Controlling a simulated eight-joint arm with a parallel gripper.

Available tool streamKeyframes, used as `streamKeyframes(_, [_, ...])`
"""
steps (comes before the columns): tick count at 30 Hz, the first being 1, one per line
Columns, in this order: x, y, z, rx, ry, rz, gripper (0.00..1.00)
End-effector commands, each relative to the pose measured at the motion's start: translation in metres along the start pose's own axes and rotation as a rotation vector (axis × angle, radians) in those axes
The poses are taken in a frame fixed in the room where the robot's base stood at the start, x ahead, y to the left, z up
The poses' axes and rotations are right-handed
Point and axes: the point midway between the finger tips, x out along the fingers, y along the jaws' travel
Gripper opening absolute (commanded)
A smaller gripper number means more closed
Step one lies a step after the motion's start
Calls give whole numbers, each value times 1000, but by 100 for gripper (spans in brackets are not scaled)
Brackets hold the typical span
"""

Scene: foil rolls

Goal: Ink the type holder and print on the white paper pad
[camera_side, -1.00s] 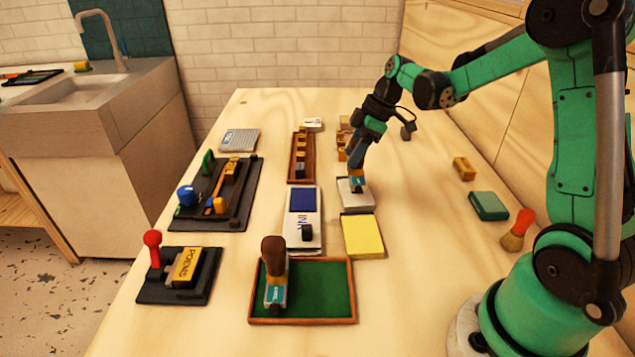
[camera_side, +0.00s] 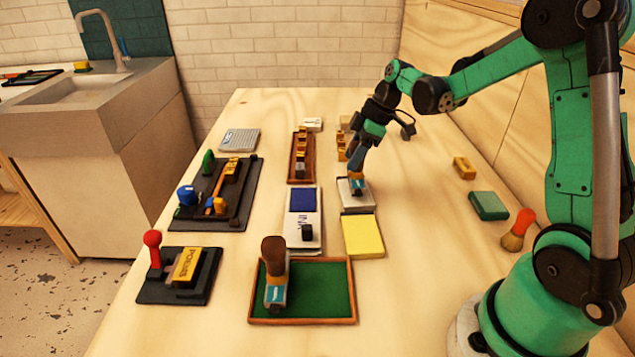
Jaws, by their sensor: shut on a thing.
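My gripper (camera_side: 357,167) is shut on a small type holder (camera_side: 357,184) with a teal label. The holder is upright over the white paper pad (camera_side: 347,200), at its far part. Whether its face touches the paper I cannot tell, and any print under it is hidden. The ink pad (camera_side: 303,202), dark blue with a white lid marked INK, lies open to the left. Another holder (camera_side: 275,272) with a brown handle and teal label stands in the green-lined tray (camera_side: 322,290) at the front.
A yellow pad (camera_side: 363,237) lies just in front of the white one. A wooden rack (camera_side: 293,162) with small brass pieces is behind the ink pad. Dark trays with tools (camera_side: 247,218) stand at left. A green box (camera_side: 488,206) and brush (camera_side: 517,231) lie at right.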

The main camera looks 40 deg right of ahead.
Motion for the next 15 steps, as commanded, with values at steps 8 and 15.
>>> streamKeyframes(8, [3, 0, 1, 0, 0, 0, 3])
streamKeyframes(15, [6, 0, 2, 0, 0, 0, 3])
